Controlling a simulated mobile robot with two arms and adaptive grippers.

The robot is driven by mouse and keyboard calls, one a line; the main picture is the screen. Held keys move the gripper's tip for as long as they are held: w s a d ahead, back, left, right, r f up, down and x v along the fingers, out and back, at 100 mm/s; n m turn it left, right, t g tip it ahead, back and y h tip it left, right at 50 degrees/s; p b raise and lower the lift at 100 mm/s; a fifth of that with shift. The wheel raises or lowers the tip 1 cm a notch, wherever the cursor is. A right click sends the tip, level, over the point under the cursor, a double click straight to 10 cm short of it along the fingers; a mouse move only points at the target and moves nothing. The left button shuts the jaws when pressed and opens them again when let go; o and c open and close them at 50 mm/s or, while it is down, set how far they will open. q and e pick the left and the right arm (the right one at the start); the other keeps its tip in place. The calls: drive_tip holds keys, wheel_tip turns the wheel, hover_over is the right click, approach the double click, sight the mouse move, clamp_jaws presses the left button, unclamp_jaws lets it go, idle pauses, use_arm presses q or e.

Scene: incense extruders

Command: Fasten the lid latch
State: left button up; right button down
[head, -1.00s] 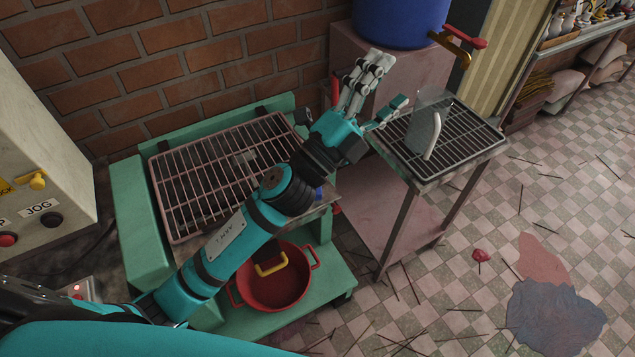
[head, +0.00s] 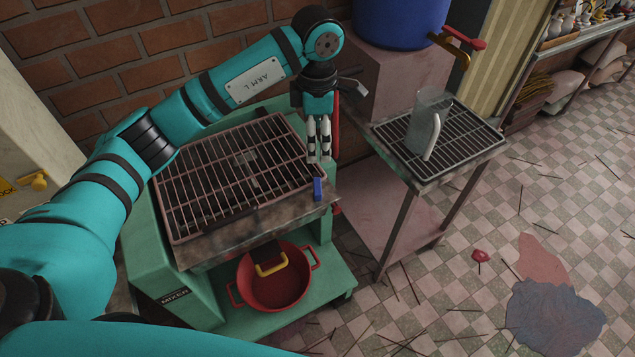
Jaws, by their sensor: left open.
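The green mixer (head: 232,309) stands against the brick wall. Its barred lid (head: 226,172) lies flat over the tub. A small blue latch tab (head: 318,188) shows at the lid's right front corner; whether it is engaged I cannot tell. My left gripper (head: 320,157) points down just above and behind the blue tab, near the lid's right edge. It is open, with nothing seen between its fingers, and I see no clear contact with the tab. My right gripper is out of view.
A red pot (head: 275,291) sits on the mixer's lower shelf. To the right, a grated stand (head: 468,143) holds a clear jug (head: 429,118). A blue barrel (head: 404,20) with a red-handled tap stands behind. Thin sticks litter the tiled floor.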

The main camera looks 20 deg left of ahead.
sight(317, 186)
use_arm(q)
wheel_tip(317, 186, down, 16)
drive_tip(key=p, duration=0.4)
drive_tip(key=shift+f, duration=0.1)
drive_tip(key=c, duration=1.2)
drive_tip(key=shift+w+f+n+b, duration=0.1)
drive_tip(key=shift+f+n+b, duration=0.05)
drive_tip(key=shift+n+b, duration=1.35)
drive_tip(key=shift+n, duration=0.5)
drive_tip(key=shift+r+n, duration=0.2)
drive_tip(key=shift+n, duration=0.4)
drive_tip(key=o, duration=1.2)
